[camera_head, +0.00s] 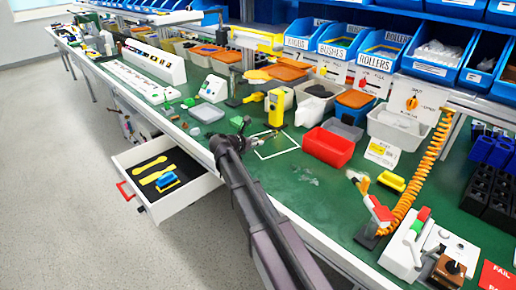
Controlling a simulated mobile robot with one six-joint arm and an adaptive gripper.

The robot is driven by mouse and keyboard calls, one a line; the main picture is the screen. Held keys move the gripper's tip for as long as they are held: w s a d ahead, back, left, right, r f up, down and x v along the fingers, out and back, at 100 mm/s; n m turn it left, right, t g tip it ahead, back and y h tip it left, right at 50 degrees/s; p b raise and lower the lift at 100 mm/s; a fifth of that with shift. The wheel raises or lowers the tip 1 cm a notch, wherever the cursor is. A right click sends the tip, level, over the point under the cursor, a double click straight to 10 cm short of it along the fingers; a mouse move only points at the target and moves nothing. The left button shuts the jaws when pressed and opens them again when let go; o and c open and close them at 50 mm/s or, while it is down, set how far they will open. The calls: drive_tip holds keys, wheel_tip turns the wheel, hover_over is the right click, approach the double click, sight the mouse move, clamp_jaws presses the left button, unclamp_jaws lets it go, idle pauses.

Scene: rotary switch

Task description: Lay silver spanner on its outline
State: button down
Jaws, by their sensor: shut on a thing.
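My gripper (243,137) is at the far end of my arm, over the green bench just left of a white outline (277,146). It is shut on a thin, greyish piece, which I take to be the silver spanner (265,134). The piece sticks out to the right, over the outline's far left part. It is small here, and I cannot tell whether it touches the bench. Its near end is hidden in the gripper.
A yellow device (276,107) stands just behind the outline, and a red bin (328,147) is to its right. An open drawer (143,160) with yellow tools juts out at left. An orange coiled hose (414,182) hangs at right. The green bench before the outline is mostly clear.

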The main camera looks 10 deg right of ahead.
drive_tip(key=shift+w+d+f, duration=0.1)
drive_tip(key=shift+w+d, duration=0.05)
drive_tip(key=shift+w, duration=0.35)
drive_tip(key=shift+w+d, duration=0.15)
drive_tip(key=shift+w, duration=0.35)
drive_tip(key=shift+f+b, duration=1.8)
drive_tip(key=shift+f, duration=0.1)
drive_tip(key=c, duration=0.6)
unclamp_jaws()
